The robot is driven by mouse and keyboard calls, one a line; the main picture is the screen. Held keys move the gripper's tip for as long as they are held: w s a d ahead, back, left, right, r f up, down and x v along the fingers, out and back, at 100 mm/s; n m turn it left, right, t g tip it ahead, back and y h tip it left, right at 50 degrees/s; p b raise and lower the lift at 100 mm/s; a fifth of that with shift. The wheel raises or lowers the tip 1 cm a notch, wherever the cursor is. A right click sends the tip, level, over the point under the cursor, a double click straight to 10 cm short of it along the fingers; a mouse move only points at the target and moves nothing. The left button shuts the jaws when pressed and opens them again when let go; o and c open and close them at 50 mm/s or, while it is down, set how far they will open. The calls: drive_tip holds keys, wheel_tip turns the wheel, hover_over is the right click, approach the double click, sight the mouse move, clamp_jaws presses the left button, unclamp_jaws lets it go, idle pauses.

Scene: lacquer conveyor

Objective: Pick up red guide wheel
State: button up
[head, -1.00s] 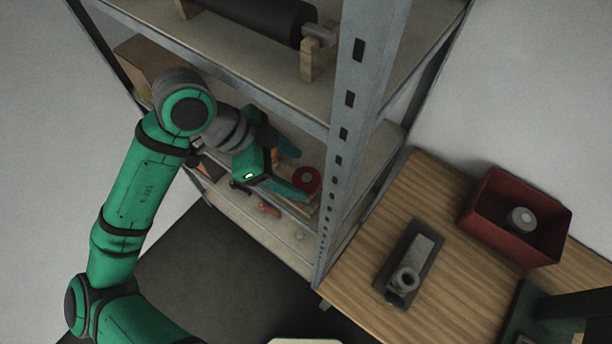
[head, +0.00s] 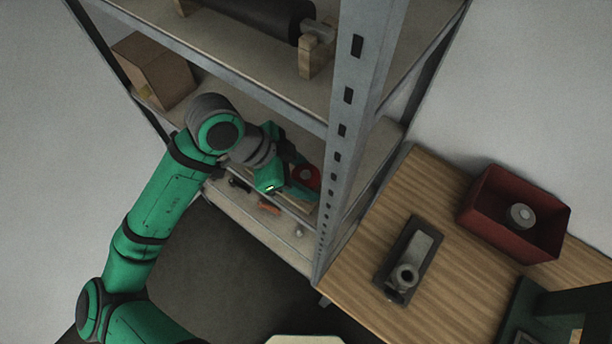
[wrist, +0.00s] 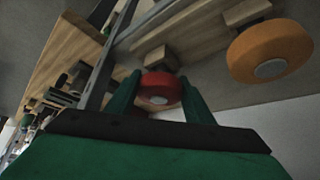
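The red guide wheel (head: 306,176) sits on a shelf of the metal rack, beside its front upright. It has a pale hub. In the wrist view the red wheel (wrist: 160,88) lies between my two green fingers, with a wooden block (wrist: 155,58) right behind it. My gripper (head: 298,173) reaches into the rack from the left, and its fingers flank the wheel. In the wrist view my gripper (wrist: 160,92) is spread about as wide as the wheel. I cannot tell whether the fingers touch it.
An orange wheel (wrist: 270,50) stands near the red one. The rack upright (head: 350,130) is close on the right. A cardboard box (head: 153,72) and a dark roller (head: 265,15) are on the rack. A wooden table (head: 440,255) holds a red bin (head: 495,232) and a grey fixture (head: 410,262).

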sight(307, 175)
drive_tip(key=shift+w, duration=0.1)
drive_tip(key=c, duration=0.4)
drive_tip(key=shift+o, duration=0.2)
drive_tip(key=shift+a, duration=0.1)
drive_tip(key=shift+r, duration=0.1)
drive_tip(key=shift+r, duration=0.55)
drive_tip(key=shift+a+r, duration=0.2)
drive_tip(key=shift+r, duration=0.4)
drive_tip(key=shift+a+r, duration=0.15)
drive_tip(key=shift+r, duration=0.4)
drive_tip(key=s+a, duration=0.3)
drive_tip(key=a, duration=1.4)
